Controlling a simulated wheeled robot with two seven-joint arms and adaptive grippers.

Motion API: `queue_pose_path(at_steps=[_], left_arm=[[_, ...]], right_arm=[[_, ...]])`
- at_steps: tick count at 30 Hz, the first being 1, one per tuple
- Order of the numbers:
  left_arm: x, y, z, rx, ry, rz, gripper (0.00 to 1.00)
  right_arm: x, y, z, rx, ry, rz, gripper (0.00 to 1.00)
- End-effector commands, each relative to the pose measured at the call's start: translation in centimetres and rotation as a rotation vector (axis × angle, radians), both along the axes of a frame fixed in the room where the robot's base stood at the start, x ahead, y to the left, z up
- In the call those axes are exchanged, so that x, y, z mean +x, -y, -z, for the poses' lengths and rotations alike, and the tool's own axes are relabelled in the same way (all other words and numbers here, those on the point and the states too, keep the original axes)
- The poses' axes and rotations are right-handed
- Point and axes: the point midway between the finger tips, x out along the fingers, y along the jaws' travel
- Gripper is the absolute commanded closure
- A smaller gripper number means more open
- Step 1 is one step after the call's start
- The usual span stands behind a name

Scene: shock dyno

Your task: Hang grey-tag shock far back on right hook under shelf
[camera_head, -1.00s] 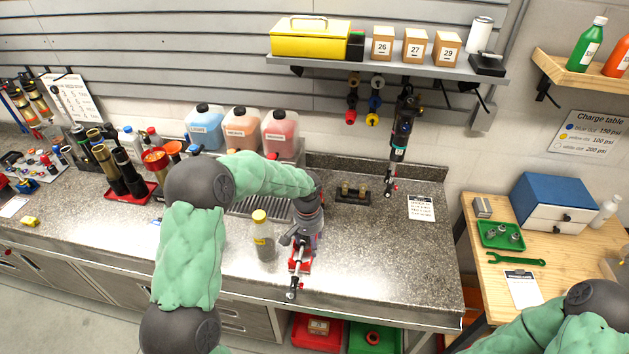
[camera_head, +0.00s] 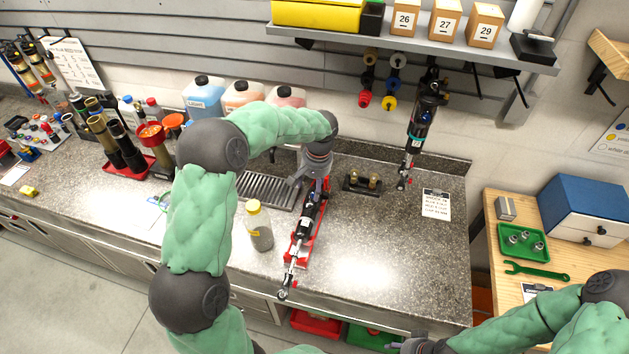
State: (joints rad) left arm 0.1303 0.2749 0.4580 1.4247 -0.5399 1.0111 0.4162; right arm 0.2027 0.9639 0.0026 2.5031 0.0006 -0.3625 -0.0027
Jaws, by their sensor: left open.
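A dark shock (camera_head: 306,213) with a silver rod lies tilted along a red cradle (camera_head: 321,210) on the counter, its rod end over the front edge. I cannot make out a grey tag on it. My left gripper (camera_head: 312,178) is open, at the far end of this shock; whether it touches is unclear. Another black shock (camera_head: 421,120) with a teal band hangs upright under the shelf (camera_head: 430,48), rod end down. The hook holding it is mostly hidden. My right gripper (camera_head: 415,345) shows only partly at the bottom edge.
Red, blue and yellow pieces (camera_head: 389,103) hang left of the hanging shock. A yellow-capped bottle (camera_head: 259,228) stands left of the cradle. A small black block (camera_head: 362,182) and a white card (camera_head: 436,204) lie behind right.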

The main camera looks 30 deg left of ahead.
Motion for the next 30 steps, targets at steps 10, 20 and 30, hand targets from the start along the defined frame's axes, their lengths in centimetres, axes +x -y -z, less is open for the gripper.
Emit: queue_pose_path(at_steps=[10, 20, 30], left_arm=[[-0.1, -0.4, 4.8, 0.0, -0.001, 0.001, 0.35], [-0.2, -0.9, 9.0, 0.0, 0.0, 0.0, 0.35], [-0.3, -1.3, 13.4, -0.001, 0.0, 0.0, 0.35]], right_arm=[[0.0, 0.0, 2.9, 0.0, 0.0, 0.0, 0.53], [0.0, 0.0, 5.3, 0.0, 0.0, 0.0, 0.53], [0.0, 0.0, 8.3, 0.0, 0.0, 0.0, 0.53]])
